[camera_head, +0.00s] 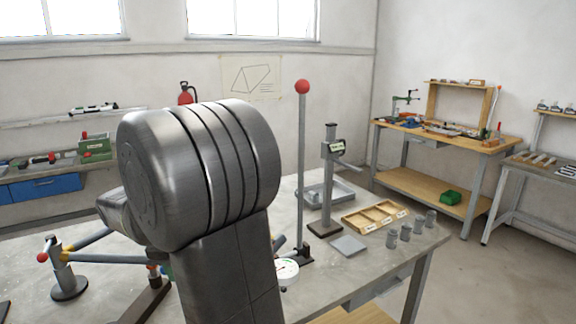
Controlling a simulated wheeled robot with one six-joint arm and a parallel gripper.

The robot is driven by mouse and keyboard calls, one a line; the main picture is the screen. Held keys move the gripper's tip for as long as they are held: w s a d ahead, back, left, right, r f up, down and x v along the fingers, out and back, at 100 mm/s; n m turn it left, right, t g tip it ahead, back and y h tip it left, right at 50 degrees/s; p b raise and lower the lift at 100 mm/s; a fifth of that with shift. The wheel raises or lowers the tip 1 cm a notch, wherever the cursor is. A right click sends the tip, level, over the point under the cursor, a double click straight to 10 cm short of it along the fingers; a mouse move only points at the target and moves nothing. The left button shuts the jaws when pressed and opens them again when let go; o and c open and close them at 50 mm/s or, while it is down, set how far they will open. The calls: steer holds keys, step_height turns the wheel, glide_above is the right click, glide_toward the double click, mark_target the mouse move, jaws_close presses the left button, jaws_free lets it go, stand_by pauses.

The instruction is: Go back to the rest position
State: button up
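My own grey arm fills the middle of the head view, its large rounded joint high over the table. My gripper does not show. The grey worktable (405,240) lies below and behind the arm. On its left part stands a frame jig (95,258) with blue-grey tubes, a round-footed post and a red knob. The arm hides part of the jig and the middle of the table.
A tall post with a red ball (302,120) stands right of my arm, near a dial gauge (286,271). Behind are a column stand (328,185), a grey tray (340,191), a wooden tray (375,217) and several small grey cylinders (405,233). Open floor lies right.

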steer(key=shift+f, duration=0.1)
stand_by(0.3)
step_height(320, 180, up, 14)
steer(key=s, duration=0.2)
steer(key=f, duration=0.4)
steer(key=w+f, duration=0.1)
steer(key=f, duration=0.4)
steer(key=w+f, duration=0.1)
steer(key=f, duration=0.3)
steer(key=shift+f, duration=0.55)
steer(key=shift+s+d+n, duration=0.1)
steer(key=shift+s+n, duration=0.4)
steer(key=shift+n, duration=0.2)
